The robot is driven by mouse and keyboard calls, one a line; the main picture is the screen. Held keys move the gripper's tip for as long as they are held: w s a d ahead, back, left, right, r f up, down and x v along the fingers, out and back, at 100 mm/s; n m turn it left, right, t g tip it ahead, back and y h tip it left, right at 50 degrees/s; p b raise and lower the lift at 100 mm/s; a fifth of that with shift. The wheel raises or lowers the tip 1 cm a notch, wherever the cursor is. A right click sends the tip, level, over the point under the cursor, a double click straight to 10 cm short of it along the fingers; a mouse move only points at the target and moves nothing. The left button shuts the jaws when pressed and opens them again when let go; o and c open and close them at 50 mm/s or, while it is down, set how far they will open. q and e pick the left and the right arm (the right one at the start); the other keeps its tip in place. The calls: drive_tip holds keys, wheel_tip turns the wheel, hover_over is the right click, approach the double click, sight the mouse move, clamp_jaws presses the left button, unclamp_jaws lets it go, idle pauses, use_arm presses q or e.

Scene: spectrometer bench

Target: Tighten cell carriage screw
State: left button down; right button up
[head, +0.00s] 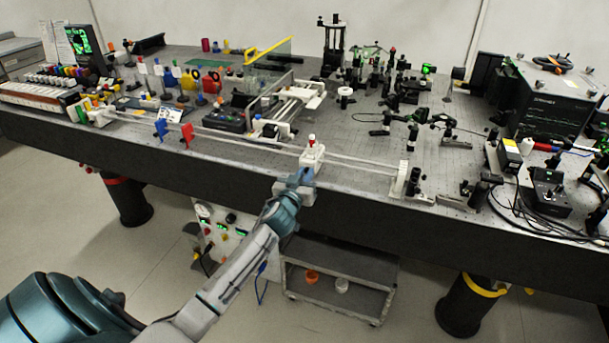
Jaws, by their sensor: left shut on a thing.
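The cell carriage (313,157) is a white block with a small red-topped piece on it. It sits on a pair of pale rails (352,170) along the front of the bench. My left gripper (299,183) reaches in from below to the front side of the carriage, at the bench's front edge. It is shut at the carriage's front, where the carriage screw is too small and too covered by the jaws to make out. My right gripper is not in view.
A white end holder (401,180) stands at the rails' right end. Blue (160,128) and red (187,135) plates stand near the rails on the left. A black controller box (546,192) with cables is at right. A cart (340,277) stands below the bench.

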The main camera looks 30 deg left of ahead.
use_arm(q)
drive_tip(key=shift+m, duration=0.3)
drive_tip(key=m+p, duration=0.5)
drive_tip(key=m, duration=1.6)
drive_tip(key=shift+d+f, duration=0.1)
drive_tip(key=shift+m+p, duration=0.3)
drive_tip(key=shift+m, duration=0.1)
drive_tip(key=c, duration=1.4)
unclamp_jaws()
